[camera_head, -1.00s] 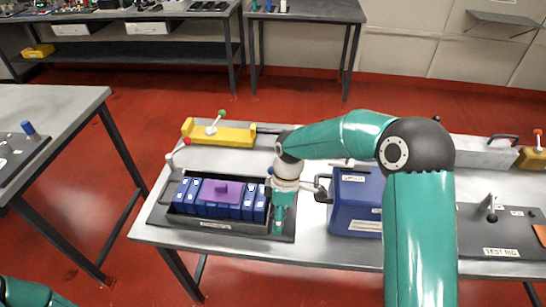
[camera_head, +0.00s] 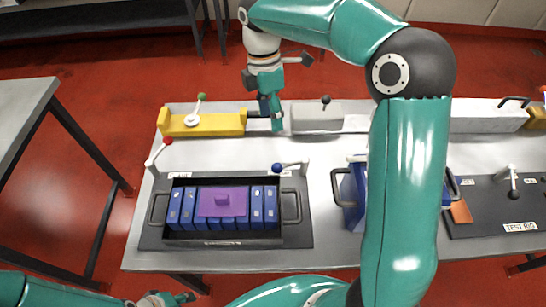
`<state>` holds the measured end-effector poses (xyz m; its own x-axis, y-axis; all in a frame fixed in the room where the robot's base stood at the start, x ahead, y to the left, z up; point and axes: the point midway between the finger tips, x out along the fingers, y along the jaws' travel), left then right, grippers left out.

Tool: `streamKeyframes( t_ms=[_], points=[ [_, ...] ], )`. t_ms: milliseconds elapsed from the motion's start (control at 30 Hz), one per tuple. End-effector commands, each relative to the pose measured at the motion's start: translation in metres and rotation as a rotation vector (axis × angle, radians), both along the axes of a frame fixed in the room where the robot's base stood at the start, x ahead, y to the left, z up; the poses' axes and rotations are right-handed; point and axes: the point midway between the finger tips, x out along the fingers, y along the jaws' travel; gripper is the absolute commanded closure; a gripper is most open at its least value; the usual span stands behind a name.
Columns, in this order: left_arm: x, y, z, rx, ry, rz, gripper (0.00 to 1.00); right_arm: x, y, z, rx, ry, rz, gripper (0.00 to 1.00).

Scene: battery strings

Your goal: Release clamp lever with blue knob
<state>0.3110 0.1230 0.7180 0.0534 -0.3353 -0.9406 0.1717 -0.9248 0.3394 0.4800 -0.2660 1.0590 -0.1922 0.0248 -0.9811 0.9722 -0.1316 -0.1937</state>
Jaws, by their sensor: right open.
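The clamp lever with the blue knob (camera_head: 278,167) is at the back right corner of the battery tray (camera_head: 296,236). Its pale arm lies nearly level, with the knob at its left end over the tray's back edge. My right gripper (camera_head: 271,119) points down behind it, open and empty, apart from the knob. It is between the yellow fixture (camera_head: 205,124) and the grey block (camera_head: 316,117). My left gripper (camera_head: 176,299) is partly in view at the bottom edge; its jaw state is unclear.
Blue batteries (camera_head: 188,208) and a purple piece (camera_head: 221,203) sit in the tray. A red-knob lever (camera_head: 167,141) stands raised at its back left corner. A blue case (camera_head: 352,191) stands to the right, partly behind my arm. Bare tabletop lies between tray and fixtures.

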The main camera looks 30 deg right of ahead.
Motion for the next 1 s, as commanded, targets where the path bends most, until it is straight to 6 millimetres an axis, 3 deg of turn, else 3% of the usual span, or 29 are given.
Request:
streamKeyframes(
  t_ms=[167,700,1000],
  points=[
    [0.0,0.0,0.0,0.0,0.001,0.0,0.6,-0.006,-0.001,-0.023,0.0,0.005,-0.005,0.43],
    [0.0,0.0,0.009,0.0,0.0,0.0,0.6,-0.027,0.003,-0.131,0.001,0.005,-0.004,0.43],
    [0.0,0.0,0.011,0.0,0.0,0.0,0.6,-0.031,0.004,-0.159,0.001,0.001,-0.002,0.43]
  ],
)
